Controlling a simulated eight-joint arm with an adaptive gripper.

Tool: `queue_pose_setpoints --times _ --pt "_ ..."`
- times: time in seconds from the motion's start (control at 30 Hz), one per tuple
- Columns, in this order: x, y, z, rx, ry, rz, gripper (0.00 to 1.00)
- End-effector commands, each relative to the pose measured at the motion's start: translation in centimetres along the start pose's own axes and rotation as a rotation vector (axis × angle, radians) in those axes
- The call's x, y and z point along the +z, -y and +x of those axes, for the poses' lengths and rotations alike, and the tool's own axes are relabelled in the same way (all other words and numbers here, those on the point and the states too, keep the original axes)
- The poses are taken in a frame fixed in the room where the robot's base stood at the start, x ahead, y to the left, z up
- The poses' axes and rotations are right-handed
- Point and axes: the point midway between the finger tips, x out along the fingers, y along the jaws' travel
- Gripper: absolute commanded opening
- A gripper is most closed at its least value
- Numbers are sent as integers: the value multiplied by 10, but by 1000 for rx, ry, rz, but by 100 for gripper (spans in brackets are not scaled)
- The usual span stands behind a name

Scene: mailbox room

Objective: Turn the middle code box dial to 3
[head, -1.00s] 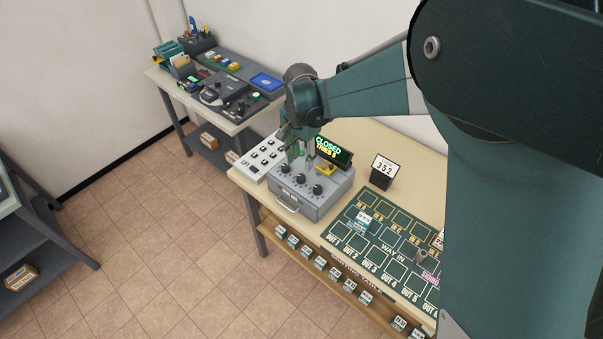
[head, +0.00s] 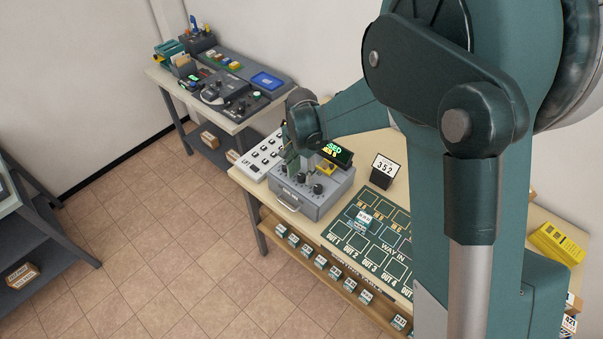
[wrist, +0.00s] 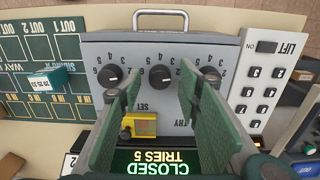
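The grey code box (head: 318,205) stands on the table with a row of three black dials. The middle dial (wrist: 160,76) is in the wrist view between the left dial (wrist: 111,75) and the right dial (wrist: 210,75); I cannot read its setting for sure. Numbers are printed around the dials. My gripper (wrist: 160,88) is open, with one green finger on each side of the middle dial's line; I see no contact with it. In the head view the fingers hang over the box and partly hide the dials. The display (wrist: 152,162) reads CLOSED, TRIES 5.
A yellow piece (wrist: 140,125) sits on the box by the display. The LIFT keypad (wrist: 262,85) is close beside the box. A green sorting board (head: 365,235) lies on the other side.

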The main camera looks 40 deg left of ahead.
Motion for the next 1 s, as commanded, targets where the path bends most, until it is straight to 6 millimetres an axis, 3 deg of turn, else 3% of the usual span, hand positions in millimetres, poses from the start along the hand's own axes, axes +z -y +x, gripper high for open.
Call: queue_pose_setpoints --times 0.37,0.6,1.0 --pt "0 0 4 0 0 0 34" --pt "0 0 4 0 0 0 7" --pt "0 0 5 -1 0 -42 7"
